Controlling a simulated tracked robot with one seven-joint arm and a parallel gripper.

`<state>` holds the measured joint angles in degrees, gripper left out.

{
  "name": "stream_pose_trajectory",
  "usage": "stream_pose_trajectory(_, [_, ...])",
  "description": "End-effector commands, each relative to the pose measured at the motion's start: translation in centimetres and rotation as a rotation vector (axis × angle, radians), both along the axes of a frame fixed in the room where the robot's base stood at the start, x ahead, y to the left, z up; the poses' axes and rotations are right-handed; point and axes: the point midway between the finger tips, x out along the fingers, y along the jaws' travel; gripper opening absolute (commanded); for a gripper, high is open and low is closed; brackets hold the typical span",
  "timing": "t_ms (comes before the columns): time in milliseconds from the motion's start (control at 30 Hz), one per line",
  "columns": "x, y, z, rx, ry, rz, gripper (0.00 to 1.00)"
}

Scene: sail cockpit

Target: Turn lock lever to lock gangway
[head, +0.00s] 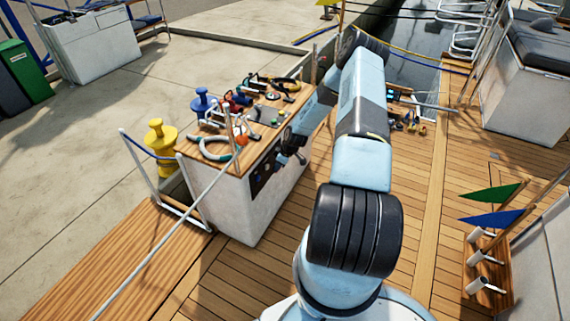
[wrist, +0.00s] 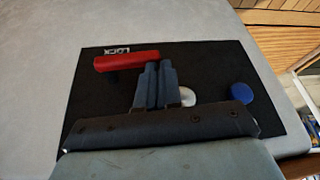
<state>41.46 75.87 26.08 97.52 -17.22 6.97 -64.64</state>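The red lock lever (wrist: 126,61) lies nearly level across the picture in the wrist view, on a black panel (wrist: 215,65) below a white "LOCK" label (wrist: 118,49). My gripper (wrist: 158,66) is shut, its two blue-grey fingers side by side with only a thin gap. Its fingertips are at the lever's right end; I cannot tell whether they touch it. Nothing shows between the fingers. In the head view my gripper (head: 287,158) is at the front side of the white console (head: 225,205), partly covering the dark panel (head: 262,178); the lever cannot be made out there.
A blue knob (wrist: 241,92) and a partly hidden white knob (wrist: 188,96) are right of my fingers. Hoses and tools crowd the console top. A rail (head: 165,235) runs along the console's left. The wooden deck (head: 415,215) beside my arm is mostly clear.

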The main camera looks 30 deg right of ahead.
Motion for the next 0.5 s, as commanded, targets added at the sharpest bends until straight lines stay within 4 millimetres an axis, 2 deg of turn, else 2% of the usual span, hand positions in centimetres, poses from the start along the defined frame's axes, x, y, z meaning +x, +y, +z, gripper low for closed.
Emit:
stream_pose_trajectory(33, [-1.0,0.8,-0.9,0.01,0.02,0.006,0.0])
stream_pose_trajectory(167, [-1.0,0.8,-0.4,0.009,0.02,0.008,0.0])
stream_pose_trajectory(267, [-0.9,0.9,0.8,0.008,0.015,0.009,0.0])
stream_pose_trajectory(467, [-0.5,0.7,4.4,0.002,0.001,0.007,0.0])
stream_pose_trajectory(500, [-1.4,1.2,4.6,0.002,0.003,0.008,0.0])
